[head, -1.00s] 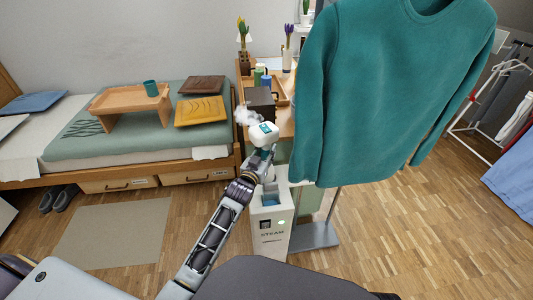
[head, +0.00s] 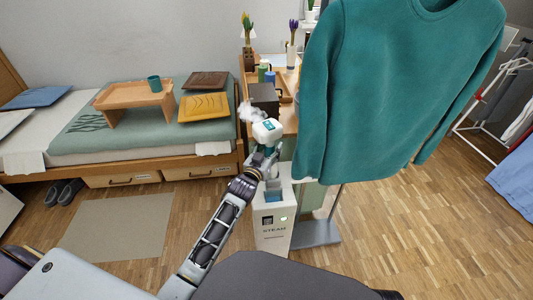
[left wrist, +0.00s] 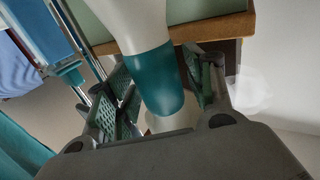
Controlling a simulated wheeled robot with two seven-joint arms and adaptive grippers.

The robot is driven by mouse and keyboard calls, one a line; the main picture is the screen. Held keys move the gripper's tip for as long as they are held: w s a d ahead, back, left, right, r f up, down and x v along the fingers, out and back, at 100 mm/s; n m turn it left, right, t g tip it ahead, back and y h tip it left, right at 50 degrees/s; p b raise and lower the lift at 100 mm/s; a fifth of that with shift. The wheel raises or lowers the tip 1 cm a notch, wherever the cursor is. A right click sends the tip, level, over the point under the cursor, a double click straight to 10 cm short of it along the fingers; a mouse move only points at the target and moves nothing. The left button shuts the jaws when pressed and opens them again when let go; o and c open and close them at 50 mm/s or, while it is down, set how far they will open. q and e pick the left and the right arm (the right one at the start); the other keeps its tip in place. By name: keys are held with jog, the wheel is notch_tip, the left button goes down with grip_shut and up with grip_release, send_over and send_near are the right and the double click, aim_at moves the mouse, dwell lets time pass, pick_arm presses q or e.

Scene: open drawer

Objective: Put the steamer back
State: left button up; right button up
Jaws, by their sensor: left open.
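The steamer (head: 267,131) is white with a teal handle and gives off white steam in the head view. My left gripper (head: 265,161) is just below its head. In the left wrist view, the teal handle (left wrist: 163,82) stands between the two open fingers of my left gripper (left wrist: 160,100). I cannot tell whether either finger touches it. The white box marked STEAM (head: 272,232), with a blue-grey recess in its top and a green light, stands on the floor just below my gripper. The gripper hides part of the handle and box top. My right gripper is out of view.
A teal sweater (head: 395,95) hangs on a stand close right of the steamer. A wooden desk (head: 289,122) with a dark box (head: 264,97) is behind. A bed (head: 60,142) with a tray table (head: 135,97) is at left.

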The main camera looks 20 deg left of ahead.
pick_arm(q)
jog(key=shift+s+r, duration=0.15)
jog(key=shift+s, duration=0.2)
jog(key=shift+s+a+p, duration=0.15)
jog(key=shift+s+p, duration=0.15)
jog(key=shift+s, duration=0.65)
jog(key=shift+s+a, duration=0.1)
jog(key=shift+s, duration=0.95)
jog(key=shift+s+a+p, duration=0.15)
jog(key=shift+s+p, duration=0.3)
jog(key=shift+s, duration=0.9)
send_near(267, 151)
jog(key=shift+r+p, duration=0.1)
jog(key=shift+p, duration=0.25)
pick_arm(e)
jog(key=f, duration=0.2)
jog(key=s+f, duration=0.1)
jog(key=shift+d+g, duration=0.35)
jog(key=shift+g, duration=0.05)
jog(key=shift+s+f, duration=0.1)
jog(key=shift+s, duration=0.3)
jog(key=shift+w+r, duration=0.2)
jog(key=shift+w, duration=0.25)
